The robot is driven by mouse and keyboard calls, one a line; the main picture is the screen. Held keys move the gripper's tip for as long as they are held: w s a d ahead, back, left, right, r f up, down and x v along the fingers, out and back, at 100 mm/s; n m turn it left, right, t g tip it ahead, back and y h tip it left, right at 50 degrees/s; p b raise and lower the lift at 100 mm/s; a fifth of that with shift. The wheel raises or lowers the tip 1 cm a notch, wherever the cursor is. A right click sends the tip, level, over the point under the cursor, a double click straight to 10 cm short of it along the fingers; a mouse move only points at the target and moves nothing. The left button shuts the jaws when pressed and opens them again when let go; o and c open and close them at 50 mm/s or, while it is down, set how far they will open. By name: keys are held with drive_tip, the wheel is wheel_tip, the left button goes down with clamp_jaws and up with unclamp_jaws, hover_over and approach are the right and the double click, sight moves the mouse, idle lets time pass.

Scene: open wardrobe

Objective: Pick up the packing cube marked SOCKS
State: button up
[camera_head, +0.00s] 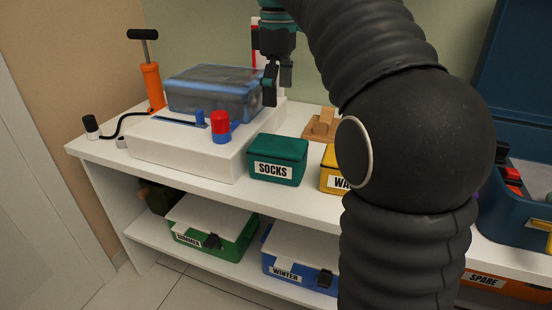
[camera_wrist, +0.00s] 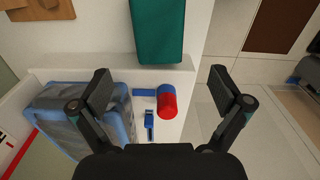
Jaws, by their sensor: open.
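The packing cube marked SOCKS (camera_head: 278,160) is a teal-green box with a white label on its front. It stands on the upper white shelf, to the right of a white raised block. In the wrist view the teal cube (camera_wrist: 158,28) shows at the top, beyond the fingertips and partly cut by the frame edge. My gripper (camera_head: 277,84) hangs above and behind the cube in the head view, near the clear blue bin. In the wrist view my gripper (camera_wrist: 162,90) has its two fingers wide apart with nothing between them held.
A red-and-blue cylinder (camera_head: 221,127) and a clear blue bin (camera_head: 212,92) stand on the white block (camera_head: 180,150). A yellow cube (camera_head: 329,170) sits right of SOCKS, partly hidden by my arm. An orange pump (camera_head: 153,86) stands at left. Green (camera_head: 235,243) and blue (camera_head: 278,252) boxes are below.

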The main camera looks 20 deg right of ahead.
sight(279, 143)
wheel_tip(279, 143, down, 13)
drive_tip(key=b, duration=0.2)
drive_tip(key=shift+w+d+r+b, duration=0.1)
drive_tip(key=shift+r+b, duration=0.1)
drive_tip(key=shift+b, duration=0.1)
drive_tip(key=c, duration=1.1)
